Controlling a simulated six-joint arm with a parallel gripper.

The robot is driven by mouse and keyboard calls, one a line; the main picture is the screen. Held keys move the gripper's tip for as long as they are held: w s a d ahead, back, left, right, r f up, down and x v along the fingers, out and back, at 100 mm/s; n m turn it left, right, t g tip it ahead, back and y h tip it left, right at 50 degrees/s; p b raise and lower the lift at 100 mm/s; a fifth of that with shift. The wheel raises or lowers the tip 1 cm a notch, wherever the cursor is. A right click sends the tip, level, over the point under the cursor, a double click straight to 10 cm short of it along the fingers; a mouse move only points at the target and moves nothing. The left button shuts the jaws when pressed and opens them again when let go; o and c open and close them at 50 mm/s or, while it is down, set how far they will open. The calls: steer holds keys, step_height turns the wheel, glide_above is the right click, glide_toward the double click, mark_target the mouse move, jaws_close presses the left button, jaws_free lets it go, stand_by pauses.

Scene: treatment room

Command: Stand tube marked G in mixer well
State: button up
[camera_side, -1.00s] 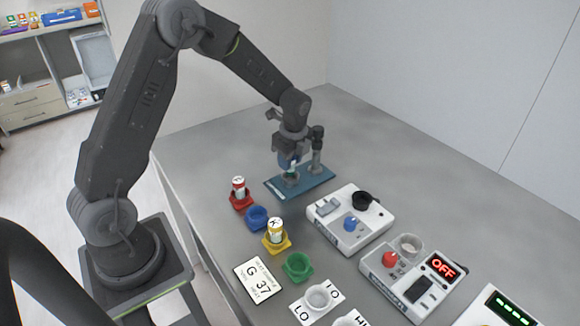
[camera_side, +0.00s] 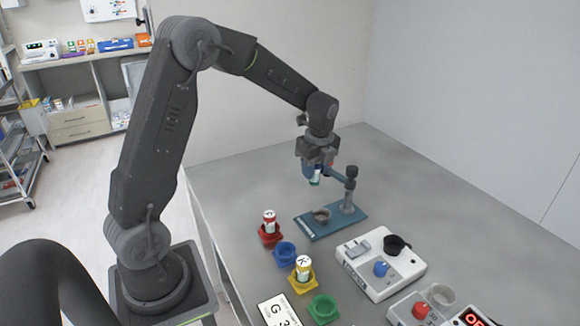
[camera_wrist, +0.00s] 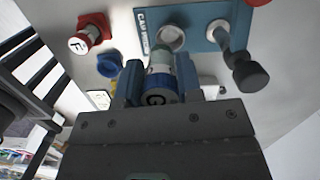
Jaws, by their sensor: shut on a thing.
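My gripper (camera_side: 315,168) is shut on a tube (camera_wrist: 161,80) and holds it in the air over the blue cap stand (camera_side: 307,231). The tube has a blue cap, a pale label and a green end; a round letter, possibly G, shows on its cap in the wrist view. The stand's grey cup (camera_side: 322,214) is empty below the tube. To the right are a white device with a blue knob and black well (camera_side: 396,245), and another with a red knob and pale cup (camera_side: 442,294). Which one is the mixer I cannot tell.
A red-capped tube (camera_side: 269,221) stands in a red holder, and a tube marked K (camera_side: 303,267) in a yellow one. Blue (camera_side: 285,254) and green (camera_side: 323,308) holders are empty. A G card (camera_side: 278,311) lies in front. The stand's post (camera_side: 350,187) rises close beside my gripper.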

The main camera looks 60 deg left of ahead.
steer(key=w+d+f+m, duration=0.15)
steer(key=w+d, duration=0.25)
steer(key=d, duration=0.7)
steer(key=w+d+m, duration=0.2)
steer(key=w+d, duration=0.2)
steer(key=d, duration=0.8)
steer(key=shift+w+a+f, duration=0.1)
steer(key=shift+a+f, duration=0.05)
steer(key=shift+f, duration=1.15)
steer(key=shift+w+a+f, duration=0.1)
steer(key=shift+a+f, duration=0.05)
steer(key=shift+f, duration=1.15)
steer(key=shift+f, duration=0.6)
steer(key=o, duration=0.6)
steer(key=shift+o, duration=0.2)
step_height(320, 180, up, 11)
steer(key=d, duration=0.1)
steer(key=shift+d, duration=0.15)
steer(key=shift+s, duration=0.15)
